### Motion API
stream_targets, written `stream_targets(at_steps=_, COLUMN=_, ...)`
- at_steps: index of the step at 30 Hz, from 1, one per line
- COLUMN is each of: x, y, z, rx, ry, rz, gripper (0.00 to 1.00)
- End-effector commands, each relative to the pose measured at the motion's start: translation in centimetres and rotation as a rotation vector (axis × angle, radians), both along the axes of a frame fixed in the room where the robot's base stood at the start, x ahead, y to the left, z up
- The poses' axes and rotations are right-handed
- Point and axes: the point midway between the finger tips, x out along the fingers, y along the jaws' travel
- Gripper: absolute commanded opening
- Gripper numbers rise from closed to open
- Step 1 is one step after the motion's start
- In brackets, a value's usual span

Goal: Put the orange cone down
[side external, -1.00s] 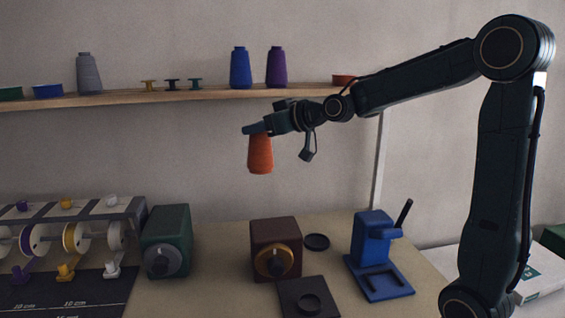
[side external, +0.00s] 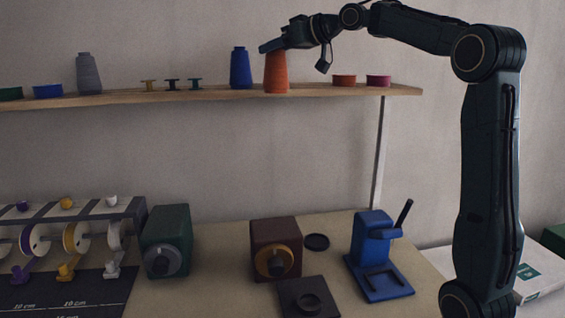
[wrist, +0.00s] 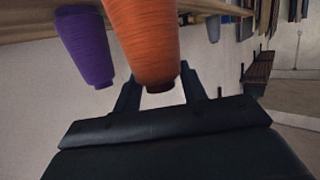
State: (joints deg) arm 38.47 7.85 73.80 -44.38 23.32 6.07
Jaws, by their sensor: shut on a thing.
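The orange cone (side external: 276,73) is upright at shelf height, its base level with the front of the wooden shelf (side external: 200,93). I cannot tell whether its base touches the board. My gripper (side external: 272,46) is shut on its narrow top. In the wrist view the orange cone (wrist: 150,40) reaches away from between my fingers (wrist: 161,88). The purple cone (wrist: 85,45) stands close beside it there, with a gap near the tops; in the side view it is hidden behind the orange cone.
A blue cone (side external: 240,68) stands left of the orange one on the shelf. To the right are an orange-red tub (side external: 344,80) and a magenta tub (side external: 378,81). Small spools (side external: 172,84) and a grey cone (side external: 89,73) are further left. Machines stand on the table below.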

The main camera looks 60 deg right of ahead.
Motion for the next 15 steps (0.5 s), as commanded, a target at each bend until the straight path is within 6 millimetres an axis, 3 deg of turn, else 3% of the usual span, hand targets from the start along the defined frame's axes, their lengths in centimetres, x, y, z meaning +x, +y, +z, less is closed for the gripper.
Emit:
stream_targets(at_steps=6, x=-0.5, y=-2.7, z=2.7, rx=-0.002, ry=-0.002, rz=-0.032, gripper=0.01)
stream_targets(at_steps=15, x=-1.2, y=-7.3, z=5.3, rx=-0.003, ry=-0.002, rz=-0.122, gripper=0.01)
